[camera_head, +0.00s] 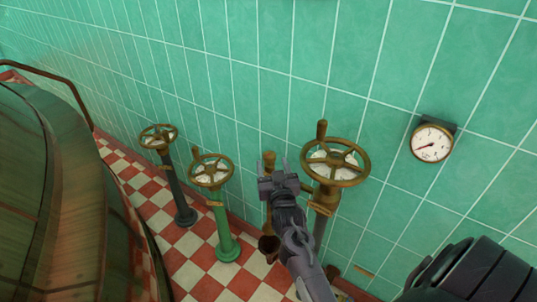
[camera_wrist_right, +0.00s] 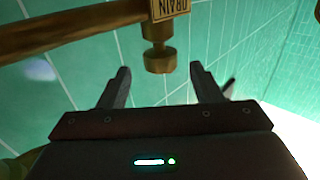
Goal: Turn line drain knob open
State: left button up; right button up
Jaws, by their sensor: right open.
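The brass drain knob (camera_wrist_right: 160,60) hangs below a small plate reading DRAIN (camera_wrist_right: 171,8) in the right wrist view. My right gripper (camera_wrist_right: 160,82) is open, with the knob showing between and slightly beyond its two fingertips; it does not appear to touch it. In the head view my right gripper (camera_head: 275,170) reaches up from below. A brass upright (camera_head: 268,160) shows just behind its fingers, mostly covered by my arm. I cannot tell the knob apart there. My left gripper is not in view.
A large brass handwheel (camera_head: 335,160) stands close right of my right gripper. A green-post handwheel (camera_head: 211,170) and a dark-post handwheel (camera_head: 158,137) stand to the left. A gauge (camera_head: 432,143) hangs on the tiled wall. A big copper kettle (camera_head: 75,220) fills the left.

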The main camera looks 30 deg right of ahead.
aim_at(268, 152)
jog(key=x, duration=0.6)
jog(key=shift+w+d, duration=0.1)
jog(key=shift+w, duration=0.25)
